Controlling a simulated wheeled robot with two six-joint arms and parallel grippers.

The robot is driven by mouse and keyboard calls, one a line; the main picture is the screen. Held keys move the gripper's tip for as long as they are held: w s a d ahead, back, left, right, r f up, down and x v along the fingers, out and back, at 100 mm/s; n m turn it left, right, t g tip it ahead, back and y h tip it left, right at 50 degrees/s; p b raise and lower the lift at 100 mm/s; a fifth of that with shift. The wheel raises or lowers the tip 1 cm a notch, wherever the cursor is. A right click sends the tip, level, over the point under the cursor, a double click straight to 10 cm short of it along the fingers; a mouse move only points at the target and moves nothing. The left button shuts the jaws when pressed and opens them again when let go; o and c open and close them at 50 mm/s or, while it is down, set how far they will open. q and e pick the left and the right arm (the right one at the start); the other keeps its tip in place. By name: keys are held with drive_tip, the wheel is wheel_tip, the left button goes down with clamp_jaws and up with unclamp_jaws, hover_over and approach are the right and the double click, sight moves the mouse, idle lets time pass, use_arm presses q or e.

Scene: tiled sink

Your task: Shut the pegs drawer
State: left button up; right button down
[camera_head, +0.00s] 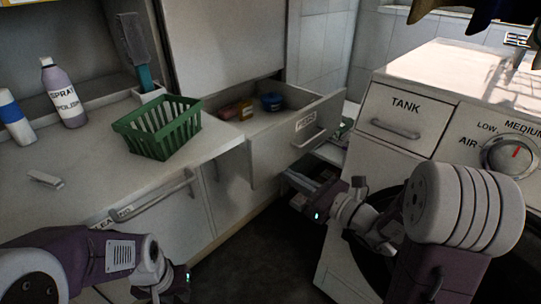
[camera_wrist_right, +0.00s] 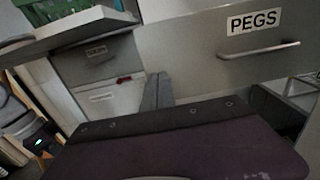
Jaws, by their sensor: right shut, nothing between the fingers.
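The pegs drawer (camera_head: 266,148) stands pulled out from the cabinet beyond the green basket. Its light front bears a PEGS label and a bar handle (camera_head: 309,138). Colored items lie inside it. In the right wrist view the drawer front (camera_wrist_right: 215,65) fills the upper right, with its handle (camera_wrist_right: 258,50) below the label. My right gripper (camera_head: 298,181) is low in front of the drawer, below its handle; its fingers also show in the right wrist view (camera_wrist_right: 157,91), shut and empty. My left gripper (camera_head: 172,287) is at the bottom left, its fingers not clearly visible.
A green basket (camera_head: 158,128) stands on the counter beside spray bottles (camera_head: 64,93). A white machine with a TANK drawer (camera_head: 404,117) stands at the right, leaving a narrow floor gap.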

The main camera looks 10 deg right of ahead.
sight(263, 161)
drive_tip(key=x, duration=0.2)
drive_tip(key=b+x, duration=0.1)
drive_tip(key=x, duration=0.1)
drive_tip(key=b+x, duration=0.1)
drive_tip(key=x, duration=0.1)
drive_tip(key=shift+w+a+f, duration=0.1)
drive_tip(key=shift+a+f, duration=0.1)
drive_tip(key=shift+f, duration=0.1)
drive_tip(key=shift+w+a+r, duration=0.1)
drive_tip(key=shift+w+a, duration=0.2)
drive_tip(key=shift+w, duration=0.15)
